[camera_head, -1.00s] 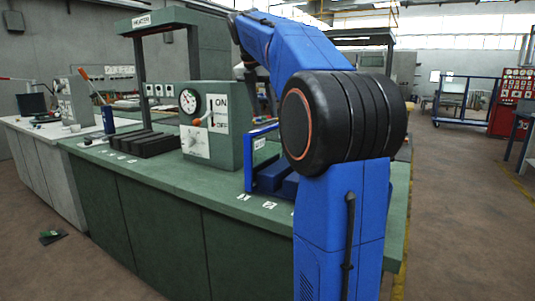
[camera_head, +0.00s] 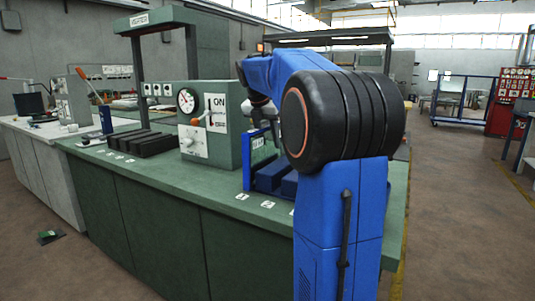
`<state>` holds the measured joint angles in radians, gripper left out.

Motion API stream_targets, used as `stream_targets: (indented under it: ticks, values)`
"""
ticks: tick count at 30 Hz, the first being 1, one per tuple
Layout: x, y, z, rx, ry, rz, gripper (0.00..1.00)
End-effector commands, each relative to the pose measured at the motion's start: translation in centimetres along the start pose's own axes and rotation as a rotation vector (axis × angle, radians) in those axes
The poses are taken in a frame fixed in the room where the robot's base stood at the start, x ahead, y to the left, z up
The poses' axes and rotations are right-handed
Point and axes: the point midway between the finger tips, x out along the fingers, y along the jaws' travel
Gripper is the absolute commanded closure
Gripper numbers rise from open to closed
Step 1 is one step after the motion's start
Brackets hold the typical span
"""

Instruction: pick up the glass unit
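A blue upright frame (camera_head: 261,147) with a white label stands on the green bench, among dark blue blocks. A pane inside it looks greenish; I cannot tell whether this is the glass unit. My blue arm reaches over the bench from the right. My gripper (camera_head: 263,110) is at the arm's far end, just above the top of the blue frame. It is small and partly hidden by my arm, so its fingers and any contact with the frame are unclear.
The green bench (camera_head: 150,168) carries a control box (camera_head: 208,125) with a dial and ON/OFF lever, left of the frame. Dark ribbed blocks (camera_head: 147,143) lie farther left, under the heater stand (camera_head: 160,20). Open floor (camera_head: 450,200) lies to the right.

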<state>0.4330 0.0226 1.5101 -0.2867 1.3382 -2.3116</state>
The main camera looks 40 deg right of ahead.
Motion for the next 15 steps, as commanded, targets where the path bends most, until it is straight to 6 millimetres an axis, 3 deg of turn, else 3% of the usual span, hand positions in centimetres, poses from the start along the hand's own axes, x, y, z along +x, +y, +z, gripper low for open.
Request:
stream_targets:
  ticks: [4,11,15]
  values:
    - [1.15,-0.05,0.01,0.001,0.001,-0.001,0.61]
    - [1.26,-0.03,0.01,0.001,0.000,0.000,0.61]
    - [1.24,-0.03,0.01,0.001,0.000,0.000,0.90]
